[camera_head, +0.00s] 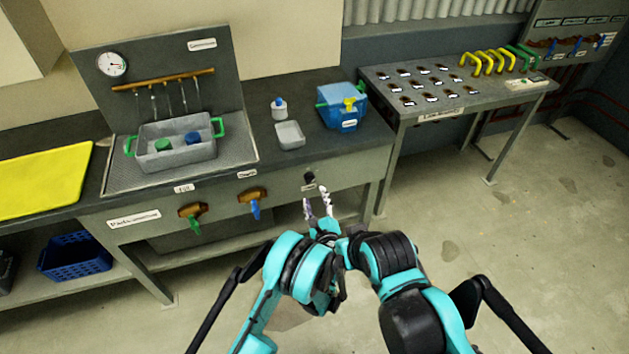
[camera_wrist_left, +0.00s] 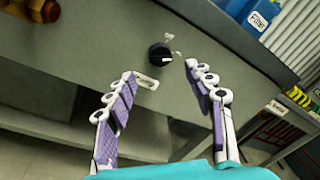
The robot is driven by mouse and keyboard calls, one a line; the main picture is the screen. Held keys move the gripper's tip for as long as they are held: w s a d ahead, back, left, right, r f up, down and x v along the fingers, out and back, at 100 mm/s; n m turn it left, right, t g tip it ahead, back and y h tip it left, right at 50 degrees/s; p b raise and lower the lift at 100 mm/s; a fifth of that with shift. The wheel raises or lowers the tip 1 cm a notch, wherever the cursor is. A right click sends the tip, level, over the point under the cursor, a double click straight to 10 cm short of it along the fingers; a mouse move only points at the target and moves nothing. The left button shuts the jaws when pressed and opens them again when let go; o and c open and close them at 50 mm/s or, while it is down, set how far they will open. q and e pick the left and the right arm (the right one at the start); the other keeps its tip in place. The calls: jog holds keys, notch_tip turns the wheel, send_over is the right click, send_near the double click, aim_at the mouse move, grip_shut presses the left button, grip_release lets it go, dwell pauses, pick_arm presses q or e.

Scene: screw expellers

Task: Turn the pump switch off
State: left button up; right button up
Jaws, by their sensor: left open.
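The pump switch is a black round knob (camera_head: 309,178) on the grey front panel below the counter's right part. In the left wrist view the knob (camera_wrist_left: 160,53) has a light pointer mark, with small pale labels by it and a white label below. My left gripper (camera_head: 318,206) is in front of the panel, just below the knob in the head view. In the left wrist view its purple-padded fingers (camera_wrist_left: 164,88) are spread apart, with nothing between them. The knob shows beyond the fingertips and apart from them. My right gripper is not in view.
Two valves, one with a green handle (camera_head: 193,222) and one with a blue handle (camera_head: 255,207), are on the panel left of the knob. A blue box (camera_head: 343,112) and a grey dish (camera_head: 289,135) stand on the counter above. Open floor lies to the right.

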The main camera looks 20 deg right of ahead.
aim_at(310, 181)
pick_arm(q)
jog(key=w+b, duration=0.1)
jog(key=w, duration=0.2)
jog(key=w+b, duration=0.1)
jog(key=w, duration=0.3)
jog(key=shift+d+f, duration=0.1)
jog(key=shift+d, duration=0.1)
jog(key=shift+w, duration=0.3)
jog(key=c, duration=1.1)
